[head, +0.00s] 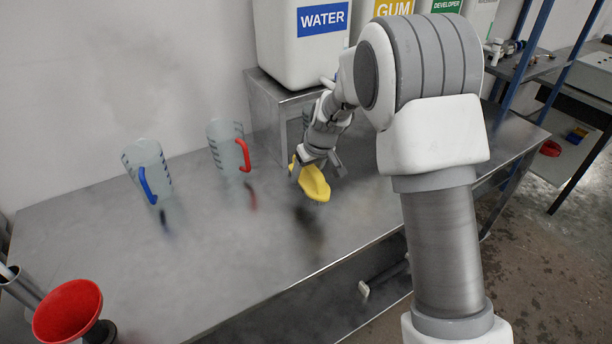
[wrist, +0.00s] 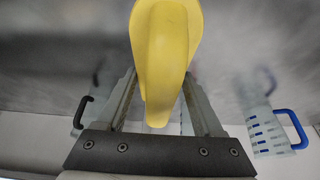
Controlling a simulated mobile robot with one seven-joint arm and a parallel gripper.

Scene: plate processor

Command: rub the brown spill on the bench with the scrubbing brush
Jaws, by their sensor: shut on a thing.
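A yellow scrubbing brush (head: 313,184) is held in my gripper (head: 317,168) above the bench, towards the middle. In the wrist view the yellow brush (wrist: 165,50) sits between the two fingers, and my gripper (wrist: 160,85) is shut on it. Its bristles are not visible. A dark smudge (head: 308,226) shows on the grey metal bench (head: 235,275) just below and in front of the brush. I cannot tell whether it is the brown spill or partly a shadow or reflection. Whether the brush touches the bench is unclear.
A clear jug with a blue handle (head: 147,170) and one with a red handle (head: 228,147) stand left of my gripper. A white WATER container (head: 300,55) stands on a metal riser (head: 275,100) behind. A red funnel (head: 67,312) is at front left.

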